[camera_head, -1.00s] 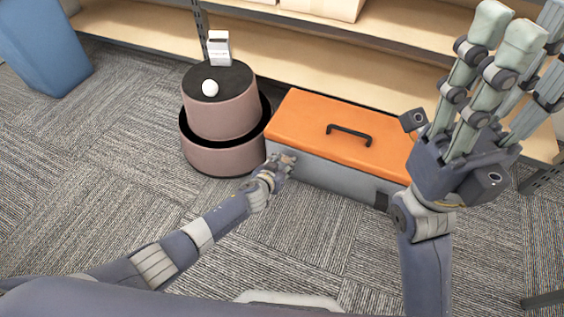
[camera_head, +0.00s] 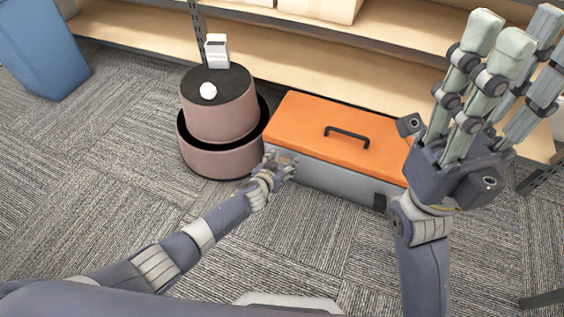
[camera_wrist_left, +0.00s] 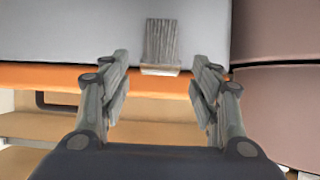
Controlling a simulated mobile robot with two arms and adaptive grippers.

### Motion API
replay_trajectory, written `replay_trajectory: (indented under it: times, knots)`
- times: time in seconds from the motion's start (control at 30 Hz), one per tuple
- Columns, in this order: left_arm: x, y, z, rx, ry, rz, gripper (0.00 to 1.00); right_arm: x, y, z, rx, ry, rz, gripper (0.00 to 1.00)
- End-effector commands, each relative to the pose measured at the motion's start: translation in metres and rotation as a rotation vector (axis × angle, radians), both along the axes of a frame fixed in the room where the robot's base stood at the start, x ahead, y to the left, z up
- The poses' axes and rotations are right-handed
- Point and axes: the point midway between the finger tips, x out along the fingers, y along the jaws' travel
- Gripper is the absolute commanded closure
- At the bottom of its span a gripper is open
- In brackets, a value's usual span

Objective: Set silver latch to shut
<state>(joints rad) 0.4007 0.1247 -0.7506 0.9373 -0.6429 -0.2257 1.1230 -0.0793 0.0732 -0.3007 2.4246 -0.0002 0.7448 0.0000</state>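A toolbox with an orange lid (camera_head: 310,120) and grey body (camera_head: 335,180) sits on the carpet, its lid down. In the left wrist view the silver latch (camera_wrist_left: 162,40) is a ribbed plate on the grey front, its paler lip (camera_wrist_left: 160,70) at the orange edge. I cannot tell whether the latch is fastened. My left gripper (camera_head: 281,160) is at the toolbox's front left and hides the latch in the head view. In the wrist view its open fingers (camera_wrist_left: 160,58) are either side of the latch, with nothing between them gripped. My right gripper (camera_head: 510,75) is raised, open and empty.
A round mauve two-tier stand (camera_head: 220,115) is close left of the toolbox, with a white egg-like object (camera_head: 208,91) and small white box (camera_head: 217,50) on top. Wooden shelves (camera_head: 130,40) run behind. A blue bin (camera_head: 42,50) stands far left. The front carpet is clear.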

Motion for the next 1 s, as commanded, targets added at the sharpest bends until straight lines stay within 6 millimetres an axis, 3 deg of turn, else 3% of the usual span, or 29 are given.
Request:
replay_trajectory:
  times: [0.37, 1.0]
  knots:
    - [-0.009, 0.004, 0.003, 0.002, 0.001, 0.003, 0.43, -0.001, 0.000, 0.001, -0.001, -0.004, -0.001, 0.60]
    - [-0.074, 0.024, 0.039, 0.000, 0.002, -0.001, 0.43, -0.001, 0.000, 0.000, 0.000, -0.002, -0.001, 0.60]
